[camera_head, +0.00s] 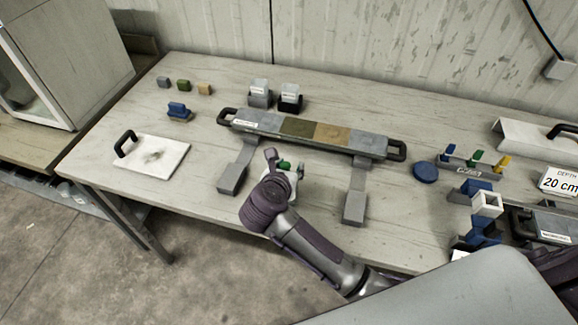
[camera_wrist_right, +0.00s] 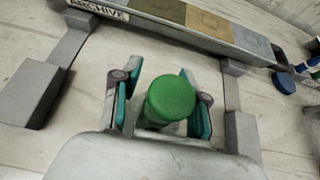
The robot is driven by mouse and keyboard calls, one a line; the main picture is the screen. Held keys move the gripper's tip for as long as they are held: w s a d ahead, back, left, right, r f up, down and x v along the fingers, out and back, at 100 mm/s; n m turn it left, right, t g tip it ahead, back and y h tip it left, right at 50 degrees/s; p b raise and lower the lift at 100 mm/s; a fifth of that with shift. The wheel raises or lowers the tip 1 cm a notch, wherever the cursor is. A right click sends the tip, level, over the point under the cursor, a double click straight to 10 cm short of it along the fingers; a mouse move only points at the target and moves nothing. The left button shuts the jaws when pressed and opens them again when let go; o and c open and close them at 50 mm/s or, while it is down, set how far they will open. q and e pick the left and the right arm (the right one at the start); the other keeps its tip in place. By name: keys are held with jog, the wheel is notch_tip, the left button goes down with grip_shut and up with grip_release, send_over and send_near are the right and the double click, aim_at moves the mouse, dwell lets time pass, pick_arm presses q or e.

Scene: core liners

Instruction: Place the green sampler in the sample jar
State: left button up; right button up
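My right gripper (camera_head: 285,168) is low over the front of the table, before the long archive tray. In the right wrist view its fingers (camera_wrist_right: 162,95) stand apart on either side of a green cylinder with a round top (camera_wrist_right: 171,96), probably the green sampler. A gap shows on the left side; contact on the right is unclear. The green top also shows in the head view (camera_head: 284,164), above a white object (camera_head: 299,172) mostly hidden by my gripper. I cannot tell whether that is the sample jar. My left gripper is out of view.
The archive tray (camera_head: 250,115) rests on grey supports (camera_head: 355,207). At right are a blue disc (camera_head: 425,172) and a rack with blue, green (camera_head: 476,157) and yellow pieces. A white board (camera_head: 165,165) with a black handle lies at left. Table is clear between board and left support.

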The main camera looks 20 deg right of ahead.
jog(key=shift+r, duration=0.1)
jog(key=shift+s+a+r, duration=0.1)
jog(key=b+v, duration=0.2)
jog(key=v, duration=0.9)
jog(key=shift+s+r, duration=0.2)
jog(key=shift+s, duration=0.1)
jog(key=shift+a, duration=0.15)
